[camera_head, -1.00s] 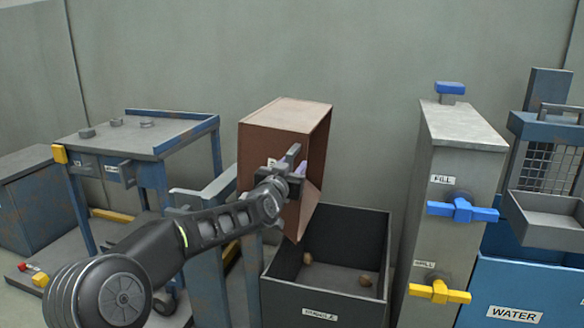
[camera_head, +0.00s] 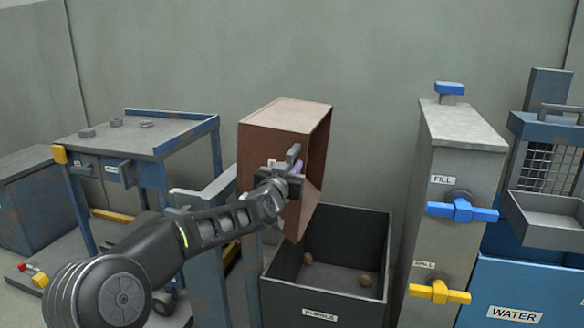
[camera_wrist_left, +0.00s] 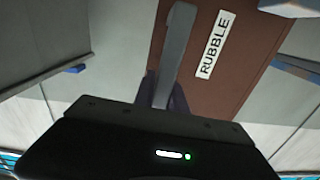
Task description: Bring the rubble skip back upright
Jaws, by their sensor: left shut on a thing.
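The rubble skip (camera_head: 272,138) is a brown box, tipped over to the right above a dark open bin (camera_head: 328,313) labelled RUBBLE. My left gripper (camera_head: 292,170) is at the skip's near side, shut on its grey handle. In the left wrist view the handle (camera_wrist_left: 176,50) stands between the fingers, beside the skip's brown face (camera_wrist_left: 240,60) with its RUBBLE label. The fingers are mostly hidden behind the dark gripper body there. Two brown lumps (camera_head: 366,280) lie in the bin. My right gripper is not in view.
A blue workbench (camera_head: 150,135) stands left of the skip. Right of the bin is a grey cabinet (camera_head: 455,160) with a blue FILL valve (camera_head: 462,210) and a yellow valve (camera_head: 439,291). A blue WATER tank (camera_head: 530,290) stands at far right.

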